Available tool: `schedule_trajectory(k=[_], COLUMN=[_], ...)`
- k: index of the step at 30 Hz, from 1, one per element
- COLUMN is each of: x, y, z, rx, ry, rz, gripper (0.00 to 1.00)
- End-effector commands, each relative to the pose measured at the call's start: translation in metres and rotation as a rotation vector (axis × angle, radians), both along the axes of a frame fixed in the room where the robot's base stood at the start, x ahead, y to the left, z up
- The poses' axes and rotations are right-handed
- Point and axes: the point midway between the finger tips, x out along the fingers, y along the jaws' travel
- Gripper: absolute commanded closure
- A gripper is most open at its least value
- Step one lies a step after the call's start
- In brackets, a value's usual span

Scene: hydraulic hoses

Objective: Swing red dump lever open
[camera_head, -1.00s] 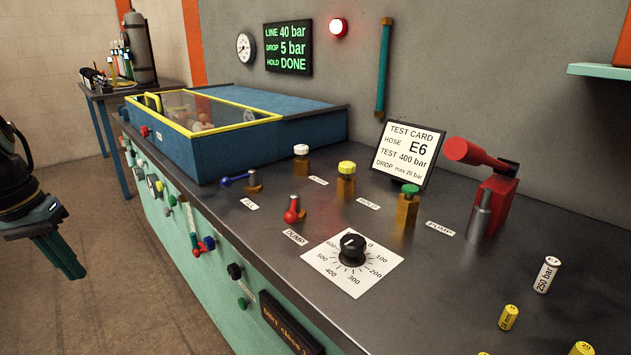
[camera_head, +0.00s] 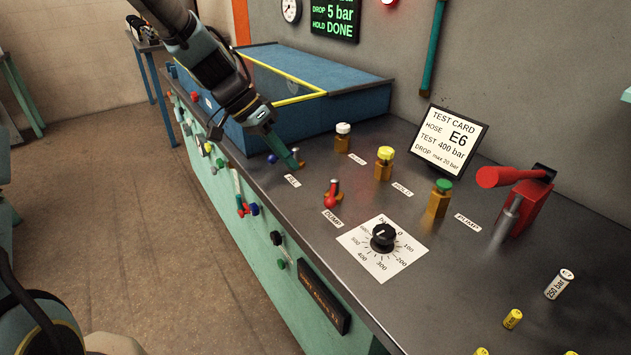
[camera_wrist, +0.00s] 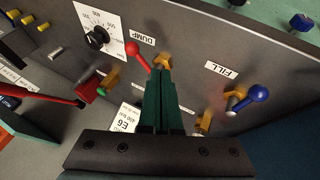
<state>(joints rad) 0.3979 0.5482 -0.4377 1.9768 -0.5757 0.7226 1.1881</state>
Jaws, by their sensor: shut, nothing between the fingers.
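The red dump lever (camera_head: 331,201) sits on its small valve at the front of the bench, behind the DUMP label (camera_head: 333,220). Its red ball end points toward the bench's front edge. In the wrist view the red lever (camera_wrist: 138,56) shows just left of the fingertips, and the fingers partly cover its brass valve. My gripper (camera_head: 293,163) is shut and empty, its green fingers pointing down over the bench near the blue fill lever (camera_head: 273,158). The fill lever is right of the fingers in the wrist view (camera_wrist: 259,93).
A black dial (camera_head: 382,237), the red pump handle (camera_head: 515,177) and the test card (camera_head: 450,139) are to the right. A blue box (camera_head: 330,98) stands behind the gripper.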

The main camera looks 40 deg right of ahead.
Motion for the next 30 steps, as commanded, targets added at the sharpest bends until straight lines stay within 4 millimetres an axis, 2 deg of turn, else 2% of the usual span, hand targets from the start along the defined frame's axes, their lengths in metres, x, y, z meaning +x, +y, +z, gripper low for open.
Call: schedule_trajectory(k=[8,12,16,30], x=[-0.024,-0.044,-0.054,-0.058], y=[-0.022,-0.024,-0.026,-0.027], z=[-0.044,-0.045,-0.049,-0.051], rx=[0.004,0.003,0.003,0.000], ry=[0.003,0.001,0.001,-0.002], rz=[-0.001,-0.001,0.001,0.003], gripper=[1.00,1.00,1.00,1.00])
